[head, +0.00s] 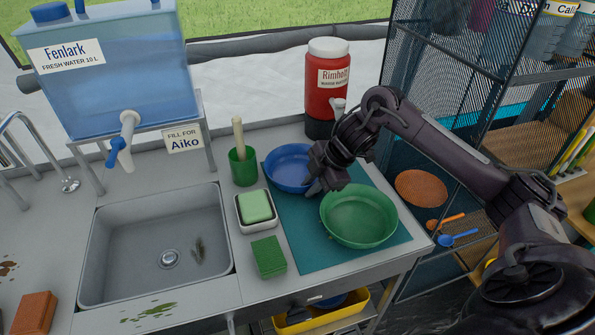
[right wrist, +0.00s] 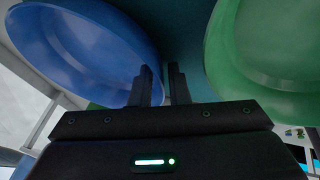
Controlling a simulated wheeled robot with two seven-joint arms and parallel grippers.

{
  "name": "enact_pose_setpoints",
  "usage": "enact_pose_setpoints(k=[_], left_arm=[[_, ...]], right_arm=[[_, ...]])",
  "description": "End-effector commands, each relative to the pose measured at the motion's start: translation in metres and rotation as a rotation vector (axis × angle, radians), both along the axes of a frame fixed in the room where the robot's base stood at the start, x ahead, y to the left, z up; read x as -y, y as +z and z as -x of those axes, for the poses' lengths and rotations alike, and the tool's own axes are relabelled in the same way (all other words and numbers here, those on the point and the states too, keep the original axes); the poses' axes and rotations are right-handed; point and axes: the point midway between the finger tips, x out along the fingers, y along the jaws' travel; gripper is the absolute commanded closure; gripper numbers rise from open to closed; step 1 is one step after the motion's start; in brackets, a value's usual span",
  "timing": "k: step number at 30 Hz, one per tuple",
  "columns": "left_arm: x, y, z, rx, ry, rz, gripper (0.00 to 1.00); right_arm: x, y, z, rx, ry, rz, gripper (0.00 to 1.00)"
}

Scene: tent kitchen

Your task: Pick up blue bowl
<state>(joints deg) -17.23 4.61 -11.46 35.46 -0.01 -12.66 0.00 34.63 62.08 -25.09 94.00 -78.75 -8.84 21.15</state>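The blue bowl (head: 288,166) sits at the back left of a teal mat (head: 299,226) on the counter. My right gripper (head: 318,184) is low over the mat, between the blue bowl and a green bowl (head: 358,215), and covers part of the blue bowl's right side. In the right wrist view, the blue bowl (right wrist: 80,45) lies to the left of the fingers (right wrist: 161,85). The fingers stand apart with a narrow gap, and the left one overlaps the bowl's rim. I cannot tell whether they touch it. My left gripper is not in view.
A green cup (head: 243,167) with a wooden-handled tool stands left of the blue bowl. A green sponge in a dish (head: 256,211) and a scrub pad (head: 268,257) lie by the sink (head: 150,245). A red jug (head: 327,85) stands behind. A mesh rack (head: 430,120) is at right.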

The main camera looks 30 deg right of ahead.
Motion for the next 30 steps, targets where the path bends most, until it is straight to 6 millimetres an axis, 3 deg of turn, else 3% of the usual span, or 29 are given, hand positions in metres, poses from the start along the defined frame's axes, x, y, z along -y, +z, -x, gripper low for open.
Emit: enact_pose_setpoints(k=[3, 6, 10, 23, 30], left_arm=[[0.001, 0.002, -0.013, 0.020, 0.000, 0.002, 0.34], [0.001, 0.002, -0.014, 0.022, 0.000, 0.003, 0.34], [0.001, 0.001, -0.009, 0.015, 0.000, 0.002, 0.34], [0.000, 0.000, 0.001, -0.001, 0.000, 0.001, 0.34], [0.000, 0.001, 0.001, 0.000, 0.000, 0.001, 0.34]], right_arm=[[0.000, -0.002, -0.001, 0.002, -0.001, 0.001, 0.85], [0.000, -0.002, -0.001, 0.002, -0.001, 0.001, 0.85], [0.000, -0.002, -0.001, 0.002, -0.001, 0.001, 1.00], [0.000, 0.000, -0.001, 0.001, -0.001, 0.001, 1.00], [0.000, 0.023, -0.002, 0.005, 0.001, 0.001, 1.00]])
